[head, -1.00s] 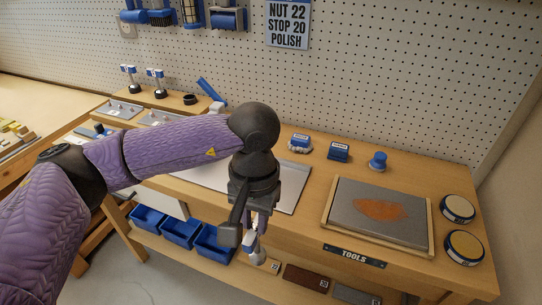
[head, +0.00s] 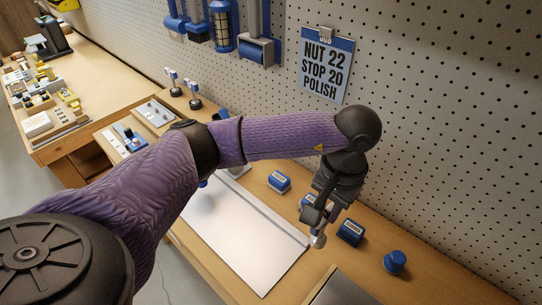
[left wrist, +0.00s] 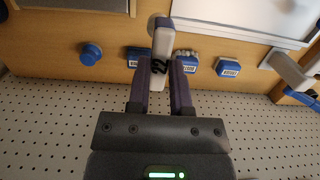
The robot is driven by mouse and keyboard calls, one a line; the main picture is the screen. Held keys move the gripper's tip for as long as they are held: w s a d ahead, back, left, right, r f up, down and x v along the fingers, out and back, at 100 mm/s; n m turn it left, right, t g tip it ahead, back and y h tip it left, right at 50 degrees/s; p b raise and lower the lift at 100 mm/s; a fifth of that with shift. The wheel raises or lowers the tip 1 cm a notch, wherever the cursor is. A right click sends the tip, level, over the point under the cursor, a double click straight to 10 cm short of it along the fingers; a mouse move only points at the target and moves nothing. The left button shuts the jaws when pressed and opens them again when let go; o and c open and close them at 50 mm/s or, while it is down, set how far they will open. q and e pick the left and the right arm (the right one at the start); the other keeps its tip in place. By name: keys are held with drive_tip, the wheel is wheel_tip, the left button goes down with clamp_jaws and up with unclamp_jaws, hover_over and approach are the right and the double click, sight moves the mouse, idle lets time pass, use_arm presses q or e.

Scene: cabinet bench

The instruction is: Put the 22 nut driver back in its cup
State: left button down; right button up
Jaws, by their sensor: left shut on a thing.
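My left gripper (head: 317,217) is shut on the 22 nut driver. In the head view, only a small pale part of the nut driver (head: 320,240) shows below the fingers, above the bench. The rest of it is hidden by the gripper. I cannot pick out its cup for certain in either view. My right gripper is not in view.
Blue blocks (head: 279,182) (head: 350,232) and a blue knob (head: 395,262) stand on the bench near my gripper. A white board (head: 245,232) lies in front. A pegboard with a "NUT 22" sign (head: 326,66) rises behind. Blue-topped tools (head: 194,101) stand at the left.

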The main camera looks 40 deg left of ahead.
sight(319, 238)
use_arm(q)
drive_tip(key=shift+d, duration=0.1)
drive_tip(key=f, duration=0.3)
drive_tip(key=shift+s, duration=0.35)
wheel_tip(319, 238, down, 7)
drive_tip(key=shift+r+b, duration=0.1)
drive_tip(key=shift+b, duration=0.3)
drive_tip(key=shift+w, duration=0.1)
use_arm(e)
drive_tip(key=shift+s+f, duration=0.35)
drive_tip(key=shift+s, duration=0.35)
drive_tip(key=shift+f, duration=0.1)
use_arm(q)
drive_tip(key=c, duration=1)
unclamp_jaws()
drive_tip(key=shift+f, duration=0.25)
drive_tip(key=o, duration=0.5)
drive_tip(key=shift+r, duration=0.1)
drive_tip(key=shift+c, duration=0.2)
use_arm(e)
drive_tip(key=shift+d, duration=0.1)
